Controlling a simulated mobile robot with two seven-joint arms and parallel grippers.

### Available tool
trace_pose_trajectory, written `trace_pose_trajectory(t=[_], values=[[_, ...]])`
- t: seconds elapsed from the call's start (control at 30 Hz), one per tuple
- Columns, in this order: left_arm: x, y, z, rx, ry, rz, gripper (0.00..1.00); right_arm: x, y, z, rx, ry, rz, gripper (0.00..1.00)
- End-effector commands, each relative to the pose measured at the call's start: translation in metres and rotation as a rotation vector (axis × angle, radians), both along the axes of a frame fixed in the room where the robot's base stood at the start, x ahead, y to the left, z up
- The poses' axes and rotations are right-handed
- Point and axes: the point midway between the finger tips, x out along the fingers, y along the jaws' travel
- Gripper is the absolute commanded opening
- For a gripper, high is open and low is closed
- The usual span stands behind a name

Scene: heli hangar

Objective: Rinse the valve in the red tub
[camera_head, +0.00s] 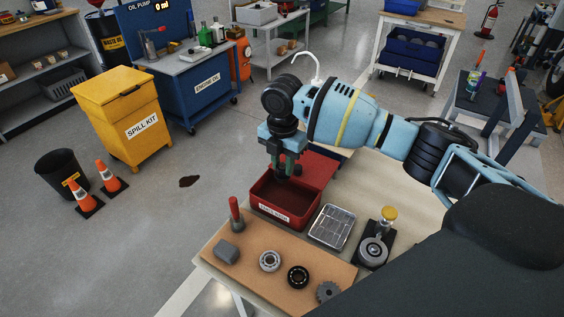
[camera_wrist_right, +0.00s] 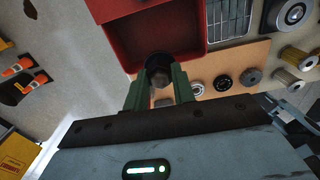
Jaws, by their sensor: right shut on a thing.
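The red tub (camera_head: 297,217) stands on the workbench with a white label on its front wall, and shows dark red inside. In the wrist view the tub (camera_wrist_right: 117,50) fills the upper middle. My right gripper (camera_head: 286,166) points down over the back part of the tub. In the wrist view its green fingers (camera_wrist_right: 160,88) are shut on a dark, rounded thing, apparently the valve (camera_wrist_right: 159,66). The fingers hide much of it, and I cannot tell how far it is below the tub's rim. My left gripper is not in view.
Right of the tub is a metal tray (camera_head: 332,227), with a round gauge-like part (camera_head: 373,251) beyond it. A white curved spout (camera_head: 317,62) rises behind my arm.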

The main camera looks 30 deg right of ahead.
Motion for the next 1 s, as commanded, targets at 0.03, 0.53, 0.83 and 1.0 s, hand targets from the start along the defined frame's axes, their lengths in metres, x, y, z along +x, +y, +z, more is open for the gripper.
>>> trace_pose_trajectory(t=[0.03,0.53,0.83,1.0], values=[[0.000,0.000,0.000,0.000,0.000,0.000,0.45,0.001,-0.001,0.000,0.000,0.000,0.016,0.05],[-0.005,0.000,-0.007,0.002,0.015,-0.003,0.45,0.002,-0.002,-0.011,-0.001,0.003,0.040,0.05],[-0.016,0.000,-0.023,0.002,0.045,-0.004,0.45,0.002,-0.002,-0.033,-0.001,0.003,0.038,0.05],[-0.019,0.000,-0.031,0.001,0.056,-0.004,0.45,0.002,-0.002,-0.045,-0.001,0.003,0.039,0.05]])
